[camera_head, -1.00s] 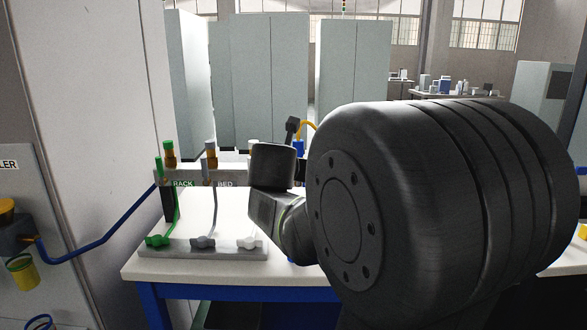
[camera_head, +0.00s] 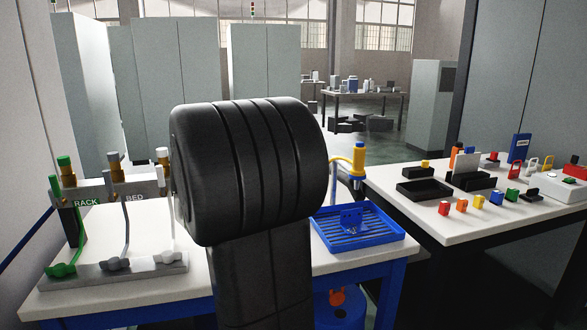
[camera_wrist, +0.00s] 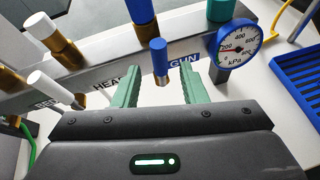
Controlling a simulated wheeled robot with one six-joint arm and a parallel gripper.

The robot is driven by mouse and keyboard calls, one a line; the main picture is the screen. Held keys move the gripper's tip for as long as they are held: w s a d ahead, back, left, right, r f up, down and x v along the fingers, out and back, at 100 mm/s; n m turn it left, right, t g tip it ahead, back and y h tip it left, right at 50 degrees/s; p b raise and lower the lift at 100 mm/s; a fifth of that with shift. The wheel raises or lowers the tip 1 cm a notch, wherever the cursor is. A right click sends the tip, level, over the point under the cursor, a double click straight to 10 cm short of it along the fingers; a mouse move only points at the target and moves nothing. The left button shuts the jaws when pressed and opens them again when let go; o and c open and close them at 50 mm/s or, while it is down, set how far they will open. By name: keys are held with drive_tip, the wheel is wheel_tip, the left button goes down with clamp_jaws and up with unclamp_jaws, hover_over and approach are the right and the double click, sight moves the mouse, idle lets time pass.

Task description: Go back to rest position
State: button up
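My gripper (camera_wrist: 160,70) shows in the wrist view with two green fingers spread apart. A blue-capped plug (camera_wrist: 159,58) with a metal tip shows between the fingers in the picture, with a gap on both sides; its depth relative to them is hard to tell. Behind it is the rack's grey rail (camera_wrist: 75,85) with HEAD and GUN labels. In the head view my dark arm link fills the middle and hides my gripper. The rack (camera_head: 95,192) with RACK and BED labels stands left of my arm.
A round kPa gauge (camera_wrist: 236,46) sits close right of the fingers. A blue slotted tray (camera_head: 385,232) lies on the bench right of my arm. A second table (camera_head: 398,200) at right holds small coloured parts. Tall grey cabinets (camera_head: 262,80) stand behind.

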drive_tip(key=shift+x, duration=2.35)
drive_tip(key=p+v, duration=0.2)
drive_tip(key=v, duration=1.2)
drive_tip(key=b+x, duration=0.2)
drive_tip(key=x, duration=1.1)
drive_tip(key=shift+w+f, duration=0.15)
drive_tip(key=shift+w, duration=0.4)
drive_tip(key=shift+d+m+y, duration=0.35)
drive_tip(key=shift+m+y, duration=0.15)
drive_tip(key=shift+m, duration=0.1)
drive_tip(key=shift+f+g, duration=0.1)
drive_tip(key=shift+g, duration=0.3)
drive_tip(key=shift+d+m, duration=0.1)
drive_tip(key=shift+m, duration=0.2)
